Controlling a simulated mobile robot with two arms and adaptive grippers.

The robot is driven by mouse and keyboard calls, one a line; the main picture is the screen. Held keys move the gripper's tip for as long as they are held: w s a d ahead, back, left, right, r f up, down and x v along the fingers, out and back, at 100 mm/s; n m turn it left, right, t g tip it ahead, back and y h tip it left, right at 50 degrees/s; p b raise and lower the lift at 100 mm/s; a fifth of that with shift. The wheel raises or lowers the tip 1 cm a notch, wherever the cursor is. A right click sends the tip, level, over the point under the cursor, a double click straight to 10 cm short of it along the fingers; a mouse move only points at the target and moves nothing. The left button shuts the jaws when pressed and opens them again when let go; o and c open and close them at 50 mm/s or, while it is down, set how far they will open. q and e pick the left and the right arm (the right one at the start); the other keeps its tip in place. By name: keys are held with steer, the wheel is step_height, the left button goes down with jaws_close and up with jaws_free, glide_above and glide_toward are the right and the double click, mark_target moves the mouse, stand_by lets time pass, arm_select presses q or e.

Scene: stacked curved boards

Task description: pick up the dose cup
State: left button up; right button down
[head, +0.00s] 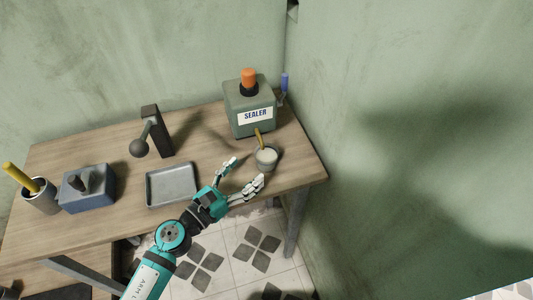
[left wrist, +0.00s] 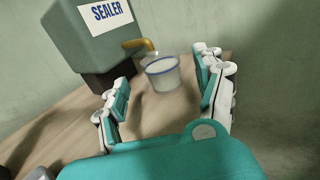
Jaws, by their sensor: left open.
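The dose cup (head: 266,159) is a small, pale, round cup near the right end of the wooden table, in front of the sealer container (head: 247,108). In the left wrist view the cup (left wrist: 162,74) looks translucent with a blue rim and stands upright. A yellow bent piece (head: 259,138) reaches from the sealer's side to the cup's rim. My left gripper (head: 246,172) is open and empty, just to the near left of the cup. In the left wrist view the cup appears between its spread fingers, ahead of them, and no contact shows. My right gripper is not in view.
A shallow grey tray (head: 172,185) lies left of my left gripper. A dark stand with a ball (head: 151,133), a blue box (head: 88,187) and a pot (head: 40,196) are further left. A blue-handled item (head: 284,85) is behind the sealer. The green wall is close right.

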mark_target(266, 152)
arm_select(q)
steer(key=x, duration=0.3)
steer(key=shift+w+d, duration=0.25)
steer(key=shift+w, duration=0.1)
steer(key=shift+w+d+p, duration=0.15)
steer(key=shift+p, duration=0.15)
steer(key=shift+w+d, duration=0.15)
steer(key=shift+w, duration=0.1)
steer(key=x, duration=0.3)
steer(key=shift+w+d+f+p, duration=0.15)
steer(key=shift+w+p, duration=0.15)
steer(key=shift+p, duration=0.05)
steer(key=shift+w+d+f, duration=0.1)
steer(key=shift+w+d, duration=0.2)
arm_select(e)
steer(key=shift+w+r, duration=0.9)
arm_select(q)
steer(key=c, duration=1)
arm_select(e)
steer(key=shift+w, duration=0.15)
